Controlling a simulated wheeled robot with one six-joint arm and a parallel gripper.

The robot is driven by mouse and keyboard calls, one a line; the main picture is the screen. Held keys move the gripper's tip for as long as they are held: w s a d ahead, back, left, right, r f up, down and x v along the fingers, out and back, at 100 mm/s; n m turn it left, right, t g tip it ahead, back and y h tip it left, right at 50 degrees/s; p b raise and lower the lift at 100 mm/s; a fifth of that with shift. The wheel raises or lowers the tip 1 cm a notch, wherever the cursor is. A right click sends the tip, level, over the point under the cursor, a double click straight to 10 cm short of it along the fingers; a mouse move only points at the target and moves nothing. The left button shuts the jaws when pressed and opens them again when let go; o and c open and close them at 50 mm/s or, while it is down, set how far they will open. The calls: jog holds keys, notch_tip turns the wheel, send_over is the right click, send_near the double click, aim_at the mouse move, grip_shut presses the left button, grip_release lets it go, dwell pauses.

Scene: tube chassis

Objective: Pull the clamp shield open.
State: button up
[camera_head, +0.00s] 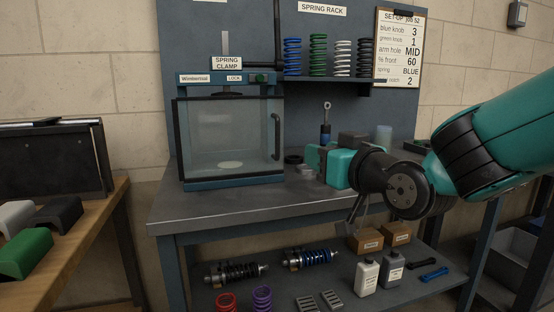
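The spring clamp's clear shield (226,136) stands upright across the front of the blue-framed clamp box. It appears closed, with its dark frame flush along the box. A dark vertical handle (277,137) is at its right edge. A pale round disc (230,165) shows through the panel. My teal and black arm reaches in from the right, and my gripper (358,212) hangs in front of the bench, right of the handle and lower. It is well apart from the handle. Its fingers are small and dark, so their opening is unclear.
The grey bench top (230,207) is clear in front of the clamp. Small parts and a tool stand behind my wrist. A spring rack (330,82) hangs above. Shock absorbers, boxes and bottles lie on the lower shelf (340,290). A wooden table (75,235) stands at left.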

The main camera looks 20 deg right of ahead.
aim_at(279, 137)
jog(key=w+a+p, duration=0.1)
jog(key=w+p, duration=0.4)
jog(key=w+a+p, duration=0.1)
jog(key=w+p, duration=0.4)
jog(key=w, duration=0.1)
jog(key=w+a+p, duration=0.1)
jog(key=w+p, duration=0.4)
jog(key=w, duration=0.1)
jog(key=shift+a, duration=0.2)
grip_shut()
